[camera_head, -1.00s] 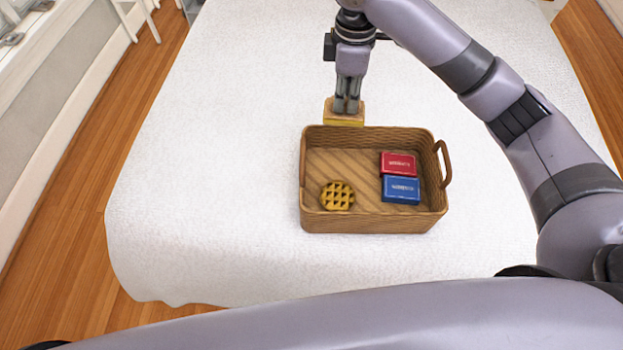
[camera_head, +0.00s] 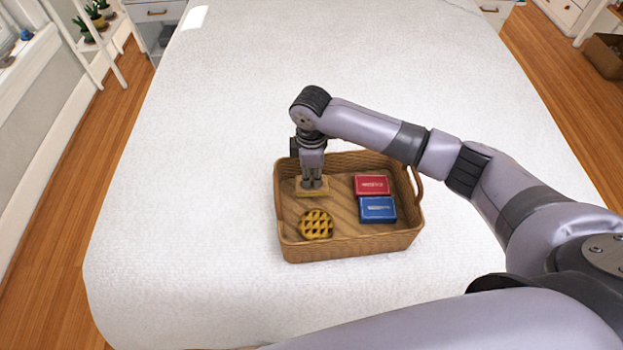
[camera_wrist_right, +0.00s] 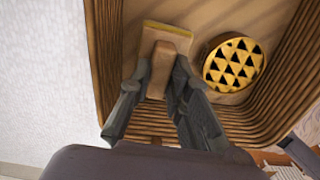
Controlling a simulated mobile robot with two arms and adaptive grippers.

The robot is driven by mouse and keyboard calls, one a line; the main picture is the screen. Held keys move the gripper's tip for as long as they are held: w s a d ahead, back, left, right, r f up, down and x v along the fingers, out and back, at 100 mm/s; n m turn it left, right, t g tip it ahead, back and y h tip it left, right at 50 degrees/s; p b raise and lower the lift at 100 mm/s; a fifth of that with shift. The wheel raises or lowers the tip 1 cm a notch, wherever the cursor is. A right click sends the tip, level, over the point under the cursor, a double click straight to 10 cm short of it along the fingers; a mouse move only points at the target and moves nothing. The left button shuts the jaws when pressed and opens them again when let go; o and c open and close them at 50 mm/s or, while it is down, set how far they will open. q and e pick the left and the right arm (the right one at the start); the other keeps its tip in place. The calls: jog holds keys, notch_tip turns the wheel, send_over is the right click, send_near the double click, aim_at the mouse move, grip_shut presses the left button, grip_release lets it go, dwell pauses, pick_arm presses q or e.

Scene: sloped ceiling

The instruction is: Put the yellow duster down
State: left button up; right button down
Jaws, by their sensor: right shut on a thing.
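The yellow duster (camera_head: 311,193) is a small block with a tan wooden handle piece and a yellow edge; it also shows in the wrist view (camera_wrist_right: 167,37). My right gripper (camera_head: 312,184) points down and is shut on its handle; both fingers (camera_wrist_right: 160,80) flank it in the wrist view. The duster is inside the far left part of the wicker basket (camera_head: 345,247), beyond the round yellow lattice item. Whether its underside touches the basket floor cannot be told. My left gripper is not in view.
In the basket are a round yellow lattice item (camera_head: 316,224), a red box (camera_head: 372,185) and a blue box (camera_head: 378,209). The basket stands on a white-covered bed (camera_head: 190,180) with wide clear surface around it. Plant shelves (camera_head: 97,30) stand far left.

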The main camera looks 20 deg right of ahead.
aim_at(311, 178)
notch_tip(311, 178, down, 3)
jog(key=shift+r, duration=0.15)
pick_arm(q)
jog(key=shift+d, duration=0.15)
pick_arm(e)
jog(key=c, duration=1.5)
grip_release()
pick_arm(q)
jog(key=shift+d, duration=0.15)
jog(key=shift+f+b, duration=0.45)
jog(key=shift+b, duration=0.05)
pick_arm(e)
notch_tip(311, 178, up, 12)
jog(key=shift+r, duration=0.1)
